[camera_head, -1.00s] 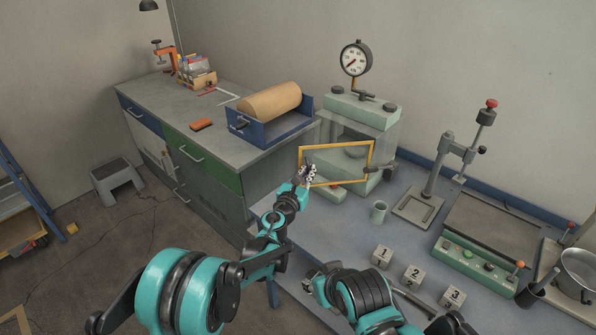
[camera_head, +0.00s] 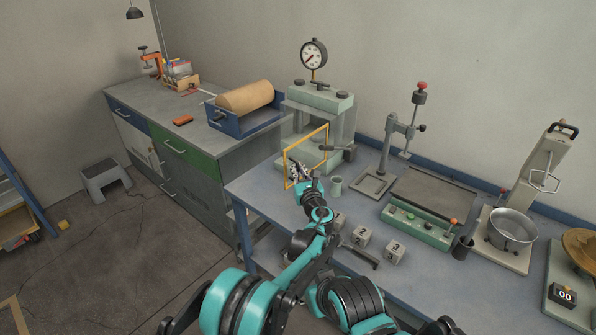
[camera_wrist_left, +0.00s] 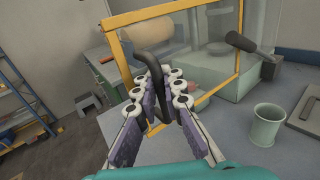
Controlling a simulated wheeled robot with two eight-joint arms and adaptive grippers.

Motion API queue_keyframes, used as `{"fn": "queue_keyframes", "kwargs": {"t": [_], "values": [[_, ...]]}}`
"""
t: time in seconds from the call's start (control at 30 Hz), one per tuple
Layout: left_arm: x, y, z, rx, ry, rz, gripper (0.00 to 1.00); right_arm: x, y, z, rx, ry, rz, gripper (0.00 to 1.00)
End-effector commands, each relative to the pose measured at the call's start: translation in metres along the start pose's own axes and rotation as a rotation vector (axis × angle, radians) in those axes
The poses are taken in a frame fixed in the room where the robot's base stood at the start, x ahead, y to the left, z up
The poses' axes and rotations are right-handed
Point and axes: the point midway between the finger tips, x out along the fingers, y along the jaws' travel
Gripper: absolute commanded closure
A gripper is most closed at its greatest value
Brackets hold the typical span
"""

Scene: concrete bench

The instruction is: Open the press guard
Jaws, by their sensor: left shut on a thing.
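The press (camera_head: 318,98) stands at the back of the bench, with a pale green body. Its guard (camera_head: 306,138) is a clear panel in a yellow frame, standing upright and swung out at an angle from the press front. The guard also shows in the wrist view (camera_wrist_left: 150,12), with a black bar handle (camera_wrist_left: 152,50). My left gripper (camera_head: 296,172) is at the guard's lower left part, and in the wrist view its fingers (camera_wrist_left: 162,90) are closed around the handle. My right arm shows at the bottom of the head view, but its fingers do not show.
A lever press (camera_head: 390,140) and a green control box (camera_head: 420,225) are farther right. A drawer cabinet (camera_head: 190,150) stands left.

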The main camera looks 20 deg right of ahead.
Motion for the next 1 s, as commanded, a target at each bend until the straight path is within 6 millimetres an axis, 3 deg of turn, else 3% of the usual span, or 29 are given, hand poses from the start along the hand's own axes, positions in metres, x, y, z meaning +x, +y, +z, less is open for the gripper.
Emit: {"fn": "queue_keyframes", "kwargs": {"t": [0.5,0.53,0.6,1.0], "values": [[0.0009,0.0015,-0.0005,-0.001,0.001,0.023,1.0,0.0,0.0,0.0,0.0,0.0,0.0,0.6],[0.0009,0.0015,-0.0005,-0.001,0.001,0.022,0.85,0.0,0.0,0.0,0.0,0.0,0.0,0.6],[0.0008,0.0012,-0.0005,-0.001,0.001,0.022,0.69,0.0,0.0,0.0,0.0,0.0,0.0,0.6],[0.0007,-0.0001,0.008,0.0,0.0,0.019,0.69,-0.0001,0.0,0.0,0.0,0.0,0.0,0.6]]}}
